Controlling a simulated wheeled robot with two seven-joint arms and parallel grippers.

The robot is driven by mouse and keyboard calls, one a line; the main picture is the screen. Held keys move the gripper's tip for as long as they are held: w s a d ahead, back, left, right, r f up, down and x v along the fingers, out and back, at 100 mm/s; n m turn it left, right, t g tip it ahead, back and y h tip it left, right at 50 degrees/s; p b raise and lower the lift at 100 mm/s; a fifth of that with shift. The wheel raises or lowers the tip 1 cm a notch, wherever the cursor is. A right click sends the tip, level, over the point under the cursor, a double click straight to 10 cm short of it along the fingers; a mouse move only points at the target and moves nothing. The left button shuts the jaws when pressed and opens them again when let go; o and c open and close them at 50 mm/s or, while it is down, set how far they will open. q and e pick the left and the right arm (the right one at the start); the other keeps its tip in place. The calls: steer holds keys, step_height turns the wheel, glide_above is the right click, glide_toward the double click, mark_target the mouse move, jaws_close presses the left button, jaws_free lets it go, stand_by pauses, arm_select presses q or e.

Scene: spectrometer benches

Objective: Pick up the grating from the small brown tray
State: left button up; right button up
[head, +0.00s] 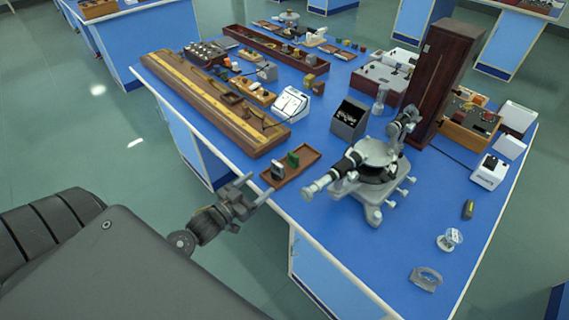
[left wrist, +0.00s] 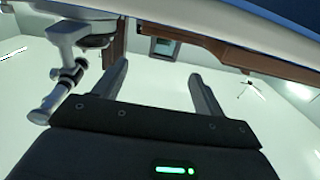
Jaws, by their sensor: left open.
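The small brown tray (head: 309,153) lies near the front left edge of the blue bench. Two small upright pieces stand in it: a green one (head: 293,160) and a brownish one with a pale top (head: 278,171). I cannot tell for sure which is the grating. My left gripper (head: 256,190) is open and empty, just off the bench edge, a little left of and nearer than the tray, apart from it. In the left wrist view its two fingers (left wrist: 158,78) stand wide apart with nothing between them. My right gripper is not in view.
A grey spectrometer (head: 372,168) stands right of the tray; its telescope reaches close to it. A long wooden bench with a brass scale (head: 215,103) lies behind left. A black-faced box (head: 349,119) stands behind.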

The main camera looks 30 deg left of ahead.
mark_target(276, 167)
arm_select(q)
steer(key=shift+w+d+r+p, duration=0.1)
steer(key=shift+w+r+p, duration=0.1)
steer(key=shift+w, duration=0.3)
steer(key=shift+w+d+r+p, duration=0.1)
steer(key=shift+w+p, duration=0.05)
steer(key=shift+w, duration=0.35)
steer(key=w, duration=0.3)
steer(key=shift+d+f, duration=0.15)
steer(key=shift+f, duration=0.1)
steer(key=w+p, duration=0.1)
steer(key=w, duration=0.1)
steer(key=w+p, duration=0.1)
steer(key=w, duration=0.1)
steer(key=shift+w+d, duration=0.2)
steer(key=shift+w, duration=0.35)
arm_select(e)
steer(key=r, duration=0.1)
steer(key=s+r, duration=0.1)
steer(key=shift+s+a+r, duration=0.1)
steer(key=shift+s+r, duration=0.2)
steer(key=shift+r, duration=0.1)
arm_select(q)
steer(key=c, duration=1.1)
